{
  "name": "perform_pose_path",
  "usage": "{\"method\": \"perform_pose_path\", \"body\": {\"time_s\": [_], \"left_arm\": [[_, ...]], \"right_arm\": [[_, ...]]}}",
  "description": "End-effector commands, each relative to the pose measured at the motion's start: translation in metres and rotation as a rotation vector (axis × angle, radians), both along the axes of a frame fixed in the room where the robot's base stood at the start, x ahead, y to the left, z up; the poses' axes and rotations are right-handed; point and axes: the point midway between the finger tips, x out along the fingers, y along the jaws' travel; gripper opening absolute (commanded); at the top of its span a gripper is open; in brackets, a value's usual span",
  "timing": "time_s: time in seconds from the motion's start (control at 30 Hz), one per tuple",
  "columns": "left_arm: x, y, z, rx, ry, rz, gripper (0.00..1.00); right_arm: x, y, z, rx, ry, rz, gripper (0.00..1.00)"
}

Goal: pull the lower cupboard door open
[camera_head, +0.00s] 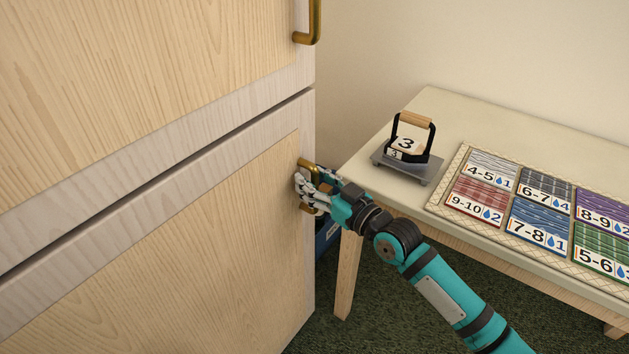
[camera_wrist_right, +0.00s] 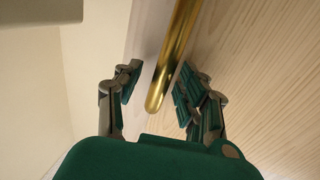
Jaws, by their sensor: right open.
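The lower cupboard door (camera_head: 200,250) is pale wood and looks shut, flush below the upper door (camera_head: 140,90). Its brass handle (camera_head: 308,165) is near the door's right edge, partly hidden by my right gripper (camera_head: 312,190). In the right wrist view the brass handle (camera_wrist_right: 172,60) runs up between the two open fingers of the right gripper (camera_wrist_right: 160,92). The fingers stand on either side of the bar with gaps visible, so they are not closed on it. My left gripper is not in view.
A table (camera_head: 400,185) stands right of the cupboard, close to my right arm. A blue object (camera_head: 326,240) sits below the table. Green carpet lies underneath.

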Motion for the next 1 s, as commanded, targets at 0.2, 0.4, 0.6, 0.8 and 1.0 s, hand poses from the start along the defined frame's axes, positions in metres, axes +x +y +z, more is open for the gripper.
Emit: {"method": "perform_pose_path", "body": {"time_s": [0.2, 0.4, 0.6, 0.8, 1.0], "left_arm": [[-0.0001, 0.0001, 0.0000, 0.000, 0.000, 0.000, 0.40], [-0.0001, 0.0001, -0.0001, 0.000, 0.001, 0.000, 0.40], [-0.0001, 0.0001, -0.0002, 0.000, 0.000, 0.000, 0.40], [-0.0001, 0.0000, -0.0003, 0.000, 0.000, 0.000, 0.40], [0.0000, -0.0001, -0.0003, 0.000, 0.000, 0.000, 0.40]], "right_arm": [[-0.0002, -0.0003, -0.0001, 0.000, 0.000, 0.000, 0.28], [-0.0002, -0.0005, -0.0001, 0.001, 0.001, 0.000, 0.02], [-0.0002, -0.0006, -0.0001, 0.001, 0.001, -0.001, 0.00], [-0.0002, -0.0006, -0.0001, 0.001, 0.001, -0.001, 0.00], [-0.0004, -0.0005, -0.0002, 0.001, 0.001, 0.000, 0.00]]}}
